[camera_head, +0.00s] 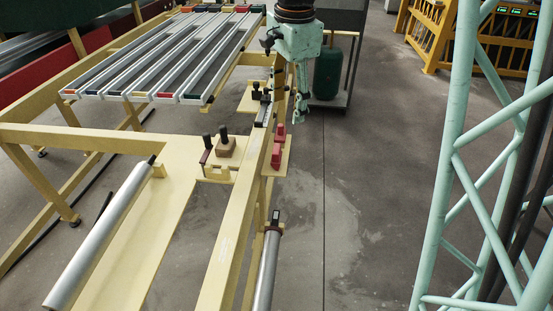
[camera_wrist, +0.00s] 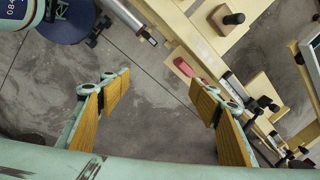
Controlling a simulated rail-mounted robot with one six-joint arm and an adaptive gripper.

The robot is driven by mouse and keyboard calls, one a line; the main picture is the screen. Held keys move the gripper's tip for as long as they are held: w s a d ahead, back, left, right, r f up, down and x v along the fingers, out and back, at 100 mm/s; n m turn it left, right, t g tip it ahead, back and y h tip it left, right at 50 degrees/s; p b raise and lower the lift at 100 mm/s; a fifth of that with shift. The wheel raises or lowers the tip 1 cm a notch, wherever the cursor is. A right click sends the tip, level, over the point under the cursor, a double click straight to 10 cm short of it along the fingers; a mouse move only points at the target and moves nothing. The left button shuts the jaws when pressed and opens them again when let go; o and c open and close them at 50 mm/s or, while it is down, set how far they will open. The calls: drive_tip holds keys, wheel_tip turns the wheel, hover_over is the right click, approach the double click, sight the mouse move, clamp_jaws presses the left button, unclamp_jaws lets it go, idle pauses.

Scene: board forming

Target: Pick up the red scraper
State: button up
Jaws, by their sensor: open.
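The red scraper (camera_head: 276,157) lies on a small pale yellow shelf (camera_head: 268,171) on the right side of the long yellow rail. It shows as red pieces there. In the wrist view the red scraper (camera_wrist: 184,68) is above and right of the gap between my fingers, on its yellow plate. My gripper (camera_head: 298,117), mint green, hangs beyond the scraper in the head view, slightly to its right. In the wrist view my gripper (camera_wrist: 160,92) is open with its yellow-padded fingers wide apart. Nothing is between them, only grey floor.
The yellow rail (camera_head: 231,231) runs close along the left of the scraper. Dark-handled tools (camera_head: 225,143) stand on a bracket left of it. A metal roller (camera_head: 268,268) is nearer the camera. Bare floor (camera_head: 360,200) lies to the right.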

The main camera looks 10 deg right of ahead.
drive_tip(key=w+f+m+p, duration=0.2)
drive_tip(key=w+f+m, duration=0.2)
drive_tip(key=w+f, duration=0.45)
drive_tip(key=m+g+p, duration=0.1)
drive_tip(key=m+p, duration=0.1)
drive_tip(key=m, duration=0.1)
hover_over(277, 148)
wheel_tip(277, 148, down, 6)
drive_tip(key=shift+w+a+f, duration=0.1)
drive_tip(key=shift+a+f, duration=0.15)
drive_tip(key=shift+f, duration=0.05)
drive_tip(key=shift+f, duration=0.15)
drive_tip(key=shift+f+b, duration=0.6)
drive_tip(key=shift+f, duration=3.55)
drive_tip(key=shift+f, duration=0.15)
drive_tip(key=shift+s+d+f+b, duration=0.1)
drive_tip(key=shift+f+b, duration=0.05)
drive_tip(key=shift+f, duration=1.1)
drive_tip(key=shift+s+f+b, duration=0.1)
drive_tip(key=shift+f+b, duration=0.05)
drive_tip(key=shift+f, duration=1.05)
